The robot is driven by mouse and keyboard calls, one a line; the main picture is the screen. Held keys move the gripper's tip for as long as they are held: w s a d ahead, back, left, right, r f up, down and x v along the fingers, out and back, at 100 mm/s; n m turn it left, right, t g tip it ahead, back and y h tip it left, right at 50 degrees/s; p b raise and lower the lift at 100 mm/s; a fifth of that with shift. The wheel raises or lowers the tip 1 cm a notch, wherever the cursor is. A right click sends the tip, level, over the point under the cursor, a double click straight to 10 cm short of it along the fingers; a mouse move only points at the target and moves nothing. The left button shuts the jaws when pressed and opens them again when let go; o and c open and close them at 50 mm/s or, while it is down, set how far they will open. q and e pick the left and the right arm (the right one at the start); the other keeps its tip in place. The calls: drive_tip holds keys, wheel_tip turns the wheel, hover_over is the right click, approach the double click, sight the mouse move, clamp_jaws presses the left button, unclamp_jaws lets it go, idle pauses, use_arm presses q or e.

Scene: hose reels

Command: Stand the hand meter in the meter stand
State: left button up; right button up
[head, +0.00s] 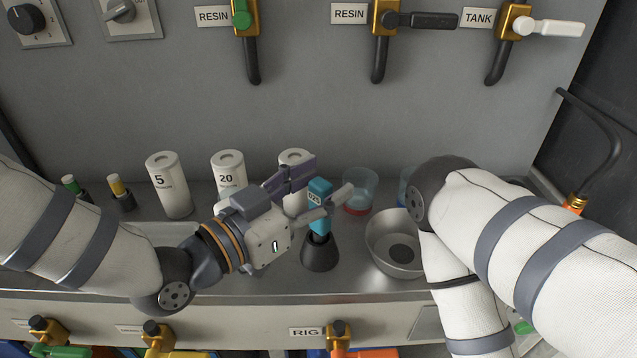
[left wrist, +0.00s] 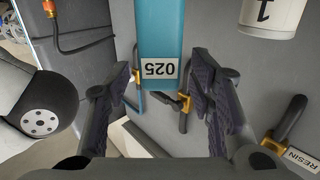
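The hand meter (head: 320,207) is a blue block with a small pale label. It stands nearly upright with its lower end at the dark cone-shaped meter stand (head: 319,254), seemingly in its top. How deep it sits I cannot tell. My left gripper (head: 327,184) reaches in from the left, with a finger on either side of the meter's upper part. In the left wrist view the meter (left wrist: 163,38), labelled 025, shows between the spread fingers (left wrist: 163,80), with gaps on both sides. The stand is hidden there. My right gripper is out of view.
A metal bowl (head: 393,246) stands right of the stand. White numbered canisters (head: 168,186) and a clear cup with red (head: 358,192) line the back. My right arm covers the counter's right side. Valves (head: 382,30) hang on the wall.

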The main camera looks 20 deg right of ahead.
use_arm(q)
drive_tip(key=v, duration=1.2)
